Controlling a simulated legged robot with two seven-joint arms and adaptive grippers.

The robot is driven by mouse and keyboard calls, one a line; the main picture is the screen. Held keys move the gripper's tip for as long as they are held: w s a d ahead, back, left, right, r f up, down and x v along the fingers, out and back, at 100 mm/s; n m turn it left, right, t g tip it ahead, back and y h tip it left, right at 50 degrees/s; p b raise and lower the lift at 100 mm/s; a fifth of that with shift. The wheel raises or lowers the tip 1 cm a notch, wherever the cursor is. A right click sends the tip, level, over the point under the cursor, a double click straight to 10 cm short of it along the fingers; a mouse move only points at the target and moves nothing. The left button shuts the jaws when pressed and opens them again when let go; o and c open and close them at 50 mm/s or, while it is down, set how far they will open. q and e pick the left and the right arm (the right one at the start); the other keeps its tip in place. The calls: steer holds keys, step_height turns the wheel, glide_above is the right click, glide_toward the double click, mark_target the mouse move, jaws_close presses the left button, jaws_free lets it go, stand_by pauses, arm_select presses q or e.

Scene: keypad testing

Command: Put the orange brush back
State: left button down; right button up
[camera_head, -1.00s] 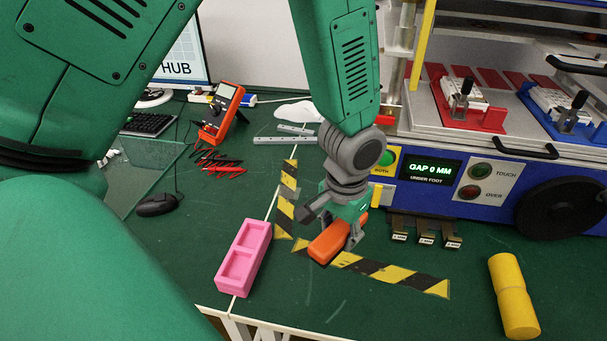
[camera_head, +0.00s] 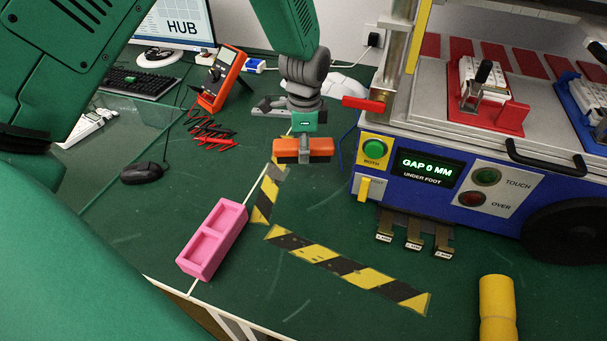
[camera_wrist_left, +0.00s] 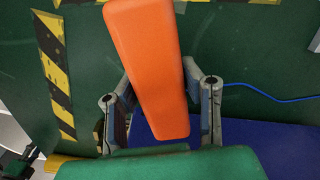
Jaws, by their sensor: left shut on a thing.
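The orange brush (camera_head: 304,146) is held in my left gripper (camera_head: 305,150), above the green table. Its dark underside faces down and it looks apart from the table. In the left wrist view the brush (camera_wrist_left: 150,65) runs between the two fingers of the left gripper (camera_wrist_left: 158,100), which are shut on it. A pink two-compartment holder (camera_head: 212,238) lies on the table to the front left of the brush; its compartments look empty. My right gripper is not in view.
The blue test machine (camera_head: 440,185) with its display stands close to the right of the brush. Yellow-black tape (camera_head: 345,268) marks the table. A yellow cylinder (camera_head: 497,310) is at front right. An orange meter (camera_head: 220,78), red and black leads (camera_head: 208,130) and a mouse (camera_head: 150,172) lie left.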

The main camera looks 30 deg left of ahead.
mark_target(299, 178)
arm_select(q)
steer(key=f, duration=0.2)
steer(key=a+f, duration=0.1)
steer(key=f, duration=0.4)
steer(key=shift+s+a+f, duration=0.1)
steer(key=shift+a, duration=0.3)
steer(key=shift+d+f+b, duration=0.2)
steer(key=shift+f+b, duration=0.1)
steer(key=shift+d+r, duration=0.15)
steer(key=shift+d, duration=0.35)
steer(key=c, duration=1.1)
jaws_free()
steer(key=shift+f, duration=0.2)
steer(key=shift+c, duration=0.2)
steer(key=shift+o, duration=0.5)
steer(key=shift+a+f, duration=0.1)
steer(key=shift+a, duration=0.4)
steer(key=r, duration=0.7)
steer(key=r+p, duration=0.1)
steer(key=r, duration=0.3)
steer(key=shift+d+r, duration=0.2)
steer(key=shift+d, duration=0.05)
steer(key=shift+a+r, duration=0.1)
steer(key=shift+r, duration=0.4)
